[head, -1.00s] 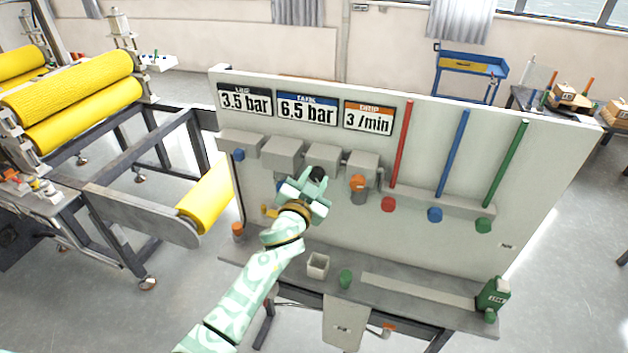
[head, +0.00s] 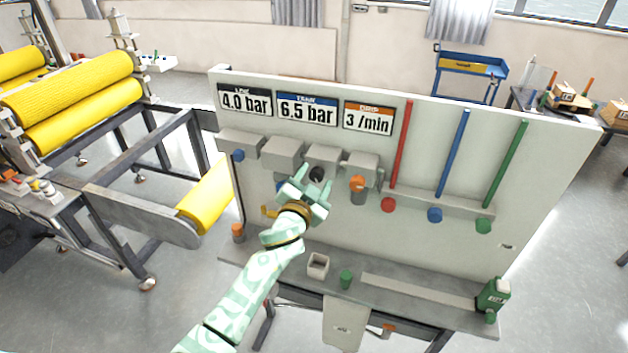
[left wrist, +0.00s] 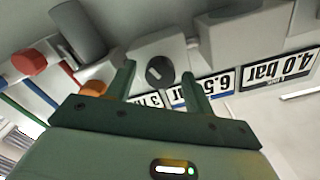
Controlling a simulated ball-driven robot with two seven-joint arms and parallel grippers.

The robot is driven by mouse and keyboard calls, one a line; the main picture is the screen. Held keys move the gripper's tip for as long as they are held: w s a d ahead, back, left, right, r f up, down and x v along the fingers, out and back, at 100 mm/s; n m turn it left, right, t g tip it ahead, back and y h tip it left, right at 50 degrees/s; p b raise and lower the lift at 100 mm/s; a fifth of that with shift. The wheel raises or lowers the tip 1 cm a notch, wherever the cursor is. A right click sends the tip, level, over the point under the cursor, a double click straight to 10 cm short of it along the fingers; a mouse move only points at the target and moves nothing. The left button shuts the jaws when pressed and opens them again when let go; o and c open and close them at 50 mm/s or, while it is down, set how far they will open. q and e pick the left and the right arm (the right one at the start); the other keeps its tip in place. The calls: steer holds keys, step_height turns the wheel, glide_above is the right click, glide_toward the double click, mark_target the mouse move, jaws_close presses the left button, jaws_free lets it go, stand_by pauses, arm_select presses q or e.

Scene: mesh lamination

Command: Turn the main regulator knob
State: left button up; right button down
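The black regulator knob (head: 317,174) sits under a grey block on the upright panel. It also shows in the left wrist view (left wrist: 160,70), with a pale mark on its face. My left gripper (head: 307,186) is just in front of the knob, with its fingers spread. In the left wrist view the fingers (left wrist: 158,76) stand on either side of the knob, with a gap at each side. The left display (head: 245,102) reads 4.0 bar, the middle one (head: 307,109) 6.5 bar and the right one (head: 368,117) 3 /min. My right gripper is not in view.
Red (head: 388,205), blue (head: 435,215) and green (head: 484,226) knobs are farther right. Yellow rollers (head: 80,100) stand at left.

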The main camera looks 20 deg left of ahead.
arm_select(q)
steer(key=s, duration=1.6)
steer(key=shift+s+a, duration=0.2)
steer(key=shift+a, duration=0.05)
